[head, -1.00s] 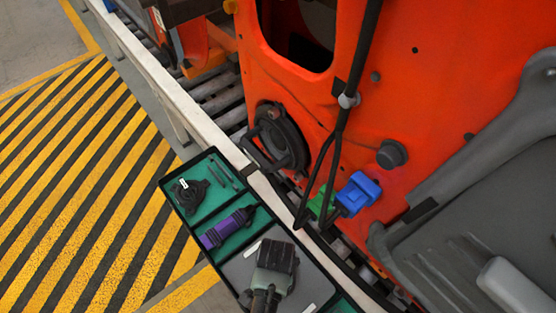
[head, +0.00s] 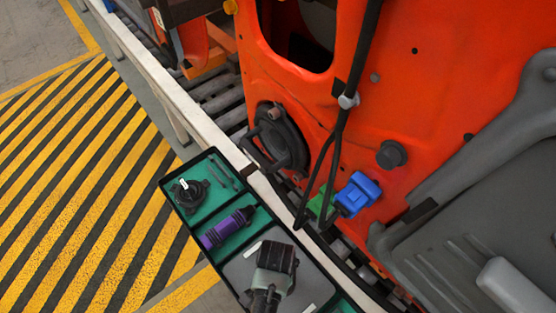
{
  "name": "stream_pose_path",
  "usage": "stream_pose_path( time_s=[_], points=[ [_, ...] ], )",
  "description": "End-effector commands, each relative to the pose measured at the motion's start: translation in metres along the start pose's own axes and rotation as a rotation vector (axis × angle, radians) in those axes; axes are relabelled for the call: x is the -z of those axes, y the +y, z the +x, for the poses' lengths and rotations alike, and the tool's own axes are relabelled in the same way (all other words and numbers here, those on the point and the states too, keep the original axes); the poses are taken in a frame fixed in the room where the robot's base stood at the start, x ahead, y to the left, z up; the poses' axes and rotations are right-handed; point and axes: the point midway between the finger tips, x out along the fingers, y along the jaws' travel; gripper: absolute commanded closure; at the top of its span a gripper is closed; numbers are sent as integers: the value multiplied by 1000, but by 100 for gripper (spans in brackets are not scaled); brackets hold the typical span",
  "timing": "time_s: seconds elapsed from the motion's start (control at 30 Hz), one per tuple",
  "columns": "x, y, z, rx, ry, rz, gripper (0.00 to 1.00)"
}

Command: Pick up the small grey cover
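A flat grey piece (head: 238,274), which looks like the small grey cover, lies in the third compartment of the dark tray (head: 176,206). Its full outline is hidden under my gripper, so I cannot tell it apart from a grey compartment floor. My gripper (head: 279,256), dark with a pale grey-green body, is over the right part of this grey surface. I see it from above and behind, and its fingertips are not clear. I cannot tell whether it touches the grey piece or holds anything.
The tray's green compartments hold a black round part (head: 188,192), thin dark rods and a purple cylinder (head: 228,228). The orange door (head: 430,100) stands close on the right, with blue (head: 357,194) and green connectors on hanging black cables. A pale rail (head: 150,80) runs behind the tray.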

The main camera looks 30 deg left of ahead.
Motion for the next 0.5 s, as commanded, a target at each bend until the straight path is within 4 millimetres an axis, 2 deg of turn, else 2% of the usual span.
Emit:
stream_pose_path(
  time_s=[0.03,0.1,0.5],
  points=[
    [0,0,0,0,0,0,87],
    [0,0,0,0,0,0,100],
    [0,0,0,0,0,0,100]
  ],
)
